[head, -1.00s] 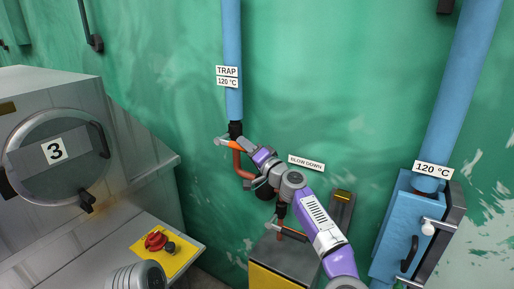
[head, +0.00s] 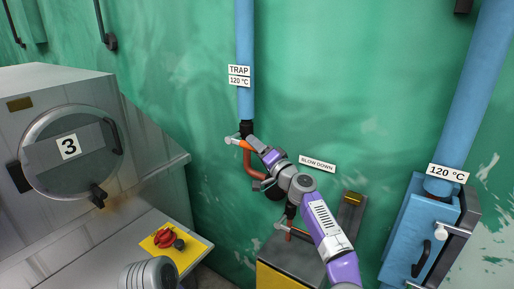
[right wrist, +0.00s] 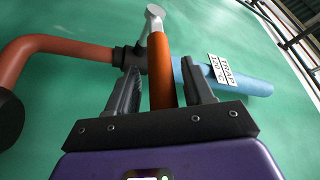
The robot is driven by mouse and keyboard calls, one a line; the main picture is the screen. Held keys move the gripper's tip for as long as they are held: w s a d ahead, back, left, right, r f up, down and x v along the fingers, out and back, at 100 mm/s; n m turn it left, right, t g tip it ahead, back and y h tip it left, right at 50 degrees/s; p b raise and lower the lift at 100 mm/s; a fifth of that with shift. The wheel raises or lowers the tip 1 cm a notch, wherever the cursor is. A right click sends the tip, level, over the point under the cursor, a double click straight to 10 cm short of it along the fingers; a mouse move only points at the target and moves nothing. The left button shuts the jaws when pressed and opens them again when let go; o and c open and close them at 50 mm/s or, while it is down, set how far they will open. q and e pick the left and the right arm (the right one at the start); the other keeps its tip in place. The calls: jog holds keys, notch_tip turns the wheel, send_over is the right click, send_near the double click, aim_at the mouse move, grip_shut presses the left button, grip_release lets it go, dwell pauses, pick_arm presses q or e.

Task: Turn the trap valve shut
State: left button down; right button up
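The trap valve (head: 246,128) is a dark fitting at the foot of the blue pipe labelled TRAP 120 °C. Its orange lever (head: 240,143) has a pale metal end and points left in the head view. In the right wrist view the orange lever (right wrist: 161,72) runs between the two fingers of my right gripper (right wrist: 160,92). The gripper is open, with a gap on each side of the lever. In the head view my right gripper (head: 255,149) is at the lever, partly hiding it. My left gripper is not in view.
A red-brown pipe (head: 251,165) bends below the valve. A second orange lever (head: 296,233) sits lower, near the BLOWDOWN sign (head: 317,163). Machine 3 (head: 70,165) stands left, with a red knob (head: 164,238) on a yellow panel. A blue box (head: 405,235) stands right.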

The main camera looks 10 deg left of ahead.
jog(key=b+v, duration=0.2)
jog(key=b, duration=0.1)
jog(key=shift+s+d+f, duration=0.1)
jog(key=shift+d+f, duration=0.1)
jog(key=shift+d, duration=0.1)
jog(key=shift+b+v, duration=0.5)
jog(key=shift+v, duration=2)
jog(key=shift+s+r, duration=0.1)
jog(key=shift+s, duration=0.1)
